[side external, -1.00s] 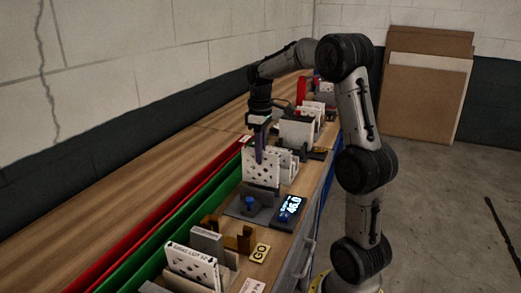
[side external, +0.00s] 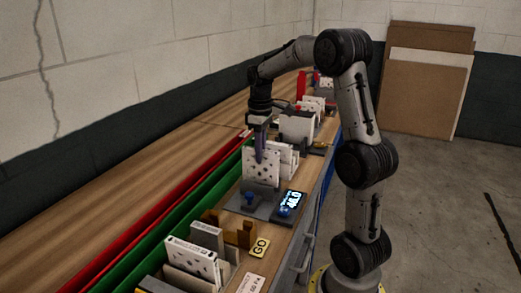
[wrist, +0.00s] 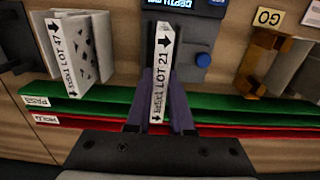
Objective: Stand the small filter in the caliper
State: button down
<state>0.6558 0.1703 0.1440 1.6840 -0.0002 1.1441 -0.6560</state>
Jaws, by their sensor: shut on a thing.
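A white perforated filter (side external: 262,168) is pinched in my gripper (side external: 260,150), upright, with its lower edge low at the dark grey caliper (side external: 240,207). In the wrist view the filter's edge label reads LOT 21 (wrist: 161,72), between my two purple-grey fingers (wrist: 160,100). The caliper has a blue knob (side external: 250,198) and a lit display (side external: 290,201). In the wrist view its blue knob (wrist: 203,60) lies right of the filter. Dark caliper parts flank the filter there. Whether its bottom rests on the caliper is hidden.
A filter marked LOT 47 (wrist: 70,52) stands in a rack left in the wrist view. Green (side external: 190,211) and red (side external: 165,212) channels run along the bench. A brown fixture with a GO tag (side external: 260,247) and another boxed filter (side external: 192,262) stand nearer the side camera.

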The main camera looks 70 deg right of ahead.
jog(key=shift+f, duration=1.85)
jog(key=c, duration=0.7)
grip_release()
jog(key=shift+r, duration=0.1)
